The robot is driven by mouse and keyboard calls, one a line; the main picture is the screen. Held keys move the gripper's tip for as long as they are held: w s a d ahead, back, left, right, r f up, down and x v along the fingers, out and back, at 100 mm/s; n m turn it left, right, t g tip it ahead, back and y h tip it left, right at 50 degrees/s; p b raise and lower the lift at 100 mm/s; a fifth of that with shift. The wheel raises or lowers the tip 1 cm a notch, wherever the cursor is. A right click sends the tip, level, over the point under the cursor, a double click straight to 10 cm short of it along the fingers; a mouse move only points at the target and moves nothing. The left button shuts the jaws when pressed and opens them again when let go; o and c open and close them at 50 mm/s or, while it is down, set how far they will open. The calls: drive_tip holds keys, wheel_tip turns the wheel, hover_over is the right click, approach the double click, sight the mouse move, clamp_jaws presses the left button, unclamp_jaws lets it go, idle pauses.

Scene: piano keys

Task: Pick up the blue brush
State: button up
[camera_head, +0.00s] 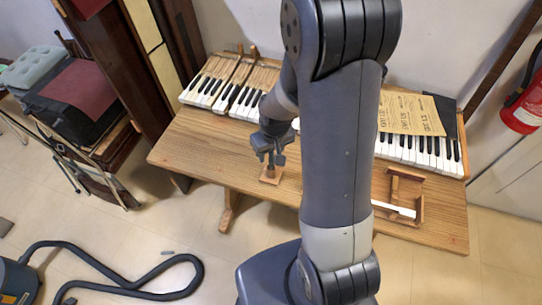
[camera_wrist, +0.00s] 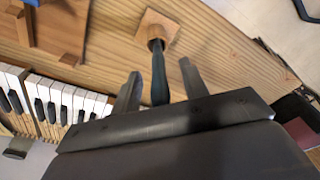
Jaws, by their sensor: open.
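In the wrist view a dark blue-grey handle (camera_wrist: 159,82) stands out from a wooden collar on a small square wooden base (camera_wrist: 150,19); I take this to be the blue brush. My gripper (camera_wrist: 160,72) is open, with one finger on each side of the handle and a gap showing on both sides. The near end of the handle is hidden behind my gripper's body. In the head view my gripper (camera_head: 270,158) points down just above the square base (camera_head: 270,176) on the wooden table (camera_head: 215,158); the handle is hard to make out there.
Piano keys (camera_head: 240,102) lie along the table's back edge. Printed brown paper (camera_head: 410,112) rests over the keys at right. A wooden frame (camera_head: 393,208) with a white key lies at the right. The table left of my gripper is clear. My arm hides the middle.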

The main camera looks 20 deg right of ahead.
drive_tip(key=shift+f, duration=0.2)
clamp_jaws()
idle(0.4)
wheel_tip(320, 180, up, 10)
drive_tip(key=shift+r+b, duration=0.1)
drive_tip(key=shift+b, duration=0.25)
idle(0.4)
